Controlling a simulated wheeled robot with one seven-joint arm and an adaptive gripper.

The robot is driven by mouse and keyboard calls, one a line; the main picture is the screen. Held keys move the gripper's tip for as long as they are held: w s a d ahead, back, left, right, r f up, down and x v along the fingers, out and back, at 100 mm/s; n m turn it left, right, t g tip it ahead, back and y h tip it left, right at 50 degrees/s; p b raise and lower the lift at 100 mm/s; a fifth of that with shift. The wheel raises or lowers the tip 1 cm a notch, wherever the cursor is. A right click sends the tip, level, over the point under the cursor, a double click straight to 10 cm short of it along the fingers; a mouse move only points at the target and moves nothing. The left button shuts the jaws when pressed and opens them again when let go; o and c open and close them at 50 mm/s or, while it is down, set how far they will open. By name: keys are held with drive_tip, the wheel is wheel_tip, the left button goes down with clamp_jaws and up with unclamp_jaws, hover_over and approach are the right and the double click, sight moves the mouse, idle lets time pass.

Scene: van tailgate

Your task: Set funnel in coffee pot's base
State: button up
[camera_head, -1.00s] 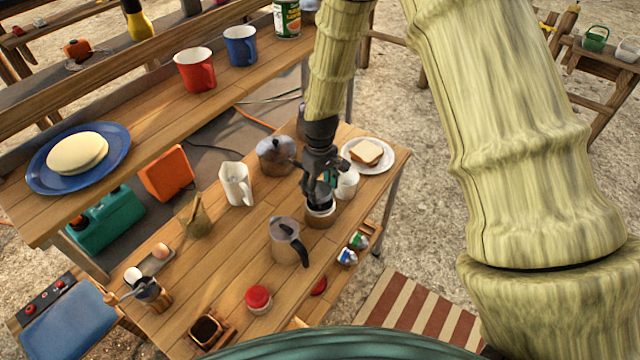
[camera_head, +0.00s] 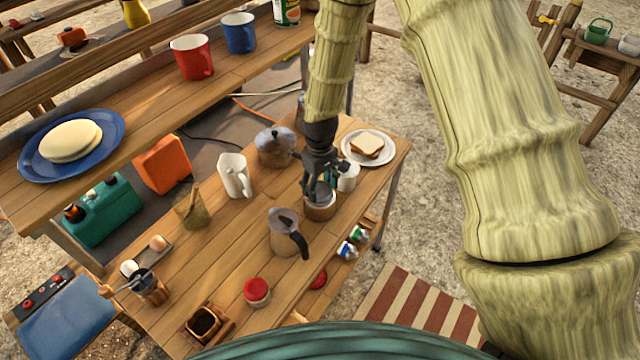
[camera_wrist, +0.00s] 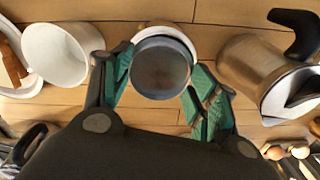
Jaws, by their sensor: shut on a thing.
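My gripper (camera_head: 320,184) is shut on the funnel (camera_wrist: 162,70), a round grey metal cup held between the green finger pads in the wrist view. The coffee pot's base (camera_head: 320,211), a short copper-brown pot with a pale rim, stands upright on the table directly below the gripper. In the wrist view a pale rim of the base (camera_wrist: 188,38) shows behind the funnel. The funnel is at the base's mouth; I cannot tell how deep it sits. The coffee pot's upper part (camera_head: 284,238), with a black handle, stands apart to the lower left.
A white cup (camera_head: 348,178) stands close right of the base, with a sandwich plate (camera_head: 388,150) behind. A kettle (camera_head: 274,148) and a white pitcher (camera_head: 234,176) stand to the left. A red-lidded jar (camera_head: 257,291) is nearer. The table's right edge is close.

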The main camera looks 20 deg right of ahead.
drive_tip(key=o, duration=1.1)
drive_tip(key=shift+c, duration=0.2)
wheel_tip(320, 180, up, 12)
idle(0.6)
